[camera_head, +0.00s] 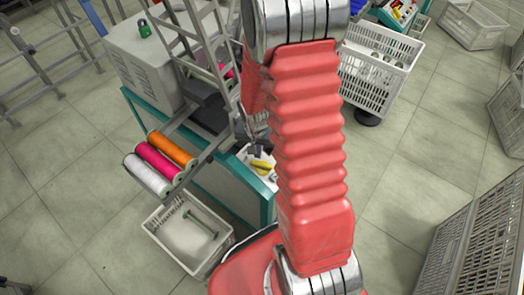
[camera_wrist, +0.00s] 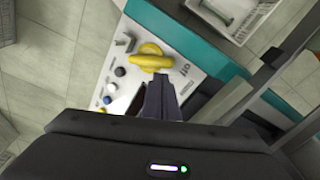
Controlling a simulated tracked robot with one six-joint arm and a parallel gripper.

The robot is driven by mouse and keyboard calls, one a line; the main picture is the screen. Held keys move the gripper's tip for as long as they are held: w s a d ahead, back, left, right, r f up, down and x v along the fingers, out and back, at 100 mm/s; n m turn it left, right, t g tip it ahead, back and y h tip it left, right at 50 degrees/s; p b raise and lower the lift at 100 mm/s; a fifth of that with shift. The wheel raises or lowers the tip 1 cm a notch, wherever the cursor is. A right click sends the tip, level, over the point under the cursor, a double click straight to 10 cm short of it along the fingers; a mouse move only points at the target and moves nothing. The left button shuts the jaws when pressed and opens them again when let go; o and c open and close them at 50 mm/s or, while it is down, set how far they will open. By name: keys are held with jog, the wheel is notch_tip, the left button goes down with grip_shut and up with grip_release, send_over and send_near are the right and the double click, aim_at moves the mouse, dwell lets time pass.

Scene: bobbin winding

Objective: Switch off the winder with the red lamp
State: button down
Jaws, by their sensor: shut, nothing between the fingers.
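A winder with a teal frame (camera_head: 240,190) and a pale cabinet (camera_head: 140,65) stands left of my arm. Its white control panel (camera_wrist: 125,85) carries a yellow rotary handle (camera_wrist: 150,57), several small dark, white and blue buttons, and dark lettering that seems to read "off". The yellow handle (camera_head: 262,165) also shows in the head view. My gripper (camera_wrist: 159,84) is shut and empty over the panel, its tips close to the handle; I cannot tell whether they touch. I see no lit red lamp; part of the winder is hidden behind my arm.
Orange, pink and white thread rolls (camera_head: 160,162) sit on a rack beside the panel. A white crate (camera_head: 170,240) with a bobbin stands on the floor below. Another crate (camera_head: 375,80) is right of my arm. Tiled floor at lower left is clear.

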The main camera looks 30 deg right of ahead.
aim_at(257, 163)
notch_tip(257, 163, up, 13)
jog(key=s+a, duration=0.1)
jog(key=shift+f, duration=0.2)
dwell(0.4)
jog(key=shift+s+a, duration=0.1)
jog(key=shift+s, duration=0.05)
dwell(0.4)
jog(key=s+a+r+n+t, duration=0.1)
jog(key=s+a+r+n, duration=0.2)
jog(key=r, duration=0.4)
jog(key=s+a+r+n+t, duration=0.2)
jog(key=s+a+r+n, duration=0.1)
jog(key=s+a+r, duration=0.2)
jog(key=s+a+r+n+t+y, duration=0.1)
jog(key=s+a+r+n, duration=0.2)
jog(key=s+a+r, duration=0.2)
notch_tip(257, 163, up, 4)
jog(key=shift+s+f, duration=0.1)
jog(key=shift+s, duration=0.3)
